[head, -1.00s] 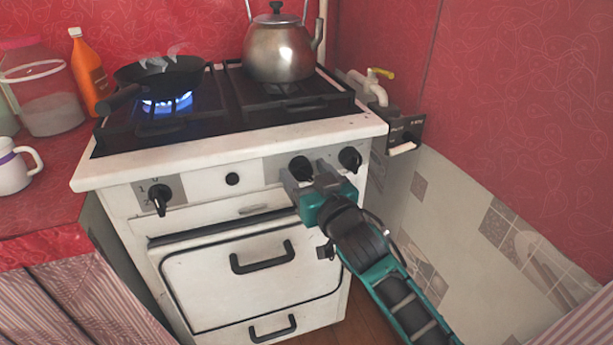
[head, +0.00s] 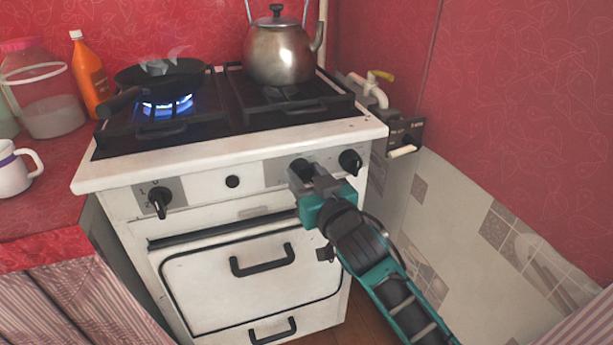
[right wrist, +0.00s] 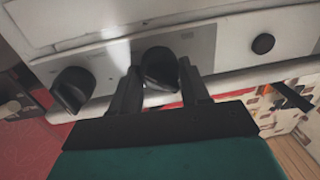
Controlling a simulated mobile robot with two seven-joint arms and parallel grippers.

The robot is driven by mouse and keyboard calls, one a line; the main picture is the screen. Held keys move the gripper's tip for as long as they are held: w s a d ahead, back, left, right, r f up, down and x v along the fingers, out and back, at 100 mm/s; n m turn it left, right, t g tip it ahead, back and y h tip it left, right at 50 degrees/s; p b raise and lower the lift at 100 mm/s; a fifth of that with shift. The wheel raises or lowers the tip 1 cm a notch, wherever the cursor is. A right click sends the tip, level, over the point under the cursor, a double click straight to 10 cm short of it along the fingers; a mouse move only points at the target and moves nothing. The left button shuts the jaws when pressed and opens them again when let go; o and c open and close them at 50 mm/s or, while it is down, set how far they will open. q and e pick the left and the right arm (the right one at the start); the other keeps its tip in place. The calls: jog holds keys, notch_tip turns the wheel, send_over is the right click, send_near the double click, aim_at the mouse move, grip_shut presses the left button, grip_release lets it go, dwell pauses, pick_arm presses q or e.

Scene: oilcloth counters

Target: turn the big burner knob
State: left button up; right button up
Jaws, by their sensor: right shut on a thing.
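The big burner knob (head: 301,167) is a black knob on the white stove's front panel, right of centre. My right gripper (head: 309,174) is at it, coming from below right. In the right wrist view the same knob (right wrist: 160,66) sits between the two fingers of my right gripper (right wrist: 158,80), which is shut on it. The fingers hide part of the knob in the head view, so its exact angle is hard to read. My left gripper is in neither view.
Another black knob (head: 350,162) is close to the right, and one (head: 160,201) is at the far left. A pan (head: 170,77) stands over a lit blue flame (head: 168,105). A kettle (head: 278,52) stands on the back right. The oven handle (head: 262,262) is below.

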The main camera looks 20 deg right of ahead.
jog(key=shift+r+n+p, duration=0.2)
jog(key=shift+n+p, duration=1)
jog(key=shift+p, duration=0.35)
jog(key=shift+n+p, duration=1.15)
jog(key=shift+n, duration=0.05)
jog(key=n+p, duration=0.2)
jog(key=n, duration=0.1)
jog(key=shift+f, duration=0.1)
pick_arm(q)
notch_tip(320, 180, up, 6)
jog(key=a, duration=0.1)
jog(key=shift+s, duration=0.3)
pick_arm(e)
jog(key=shift+n+g, duration=0.3)
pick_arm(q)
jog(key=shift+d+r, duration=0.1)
pick_arm(e)
jog(key=shift+f+h, duration=0.1)
jog(key=shift+h, duration=0.3)
jog(key=o, duration=0.9)
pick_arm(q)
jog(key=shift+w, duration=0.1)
pick_arm(e)
jog(key=shift+o, duration=0.7)
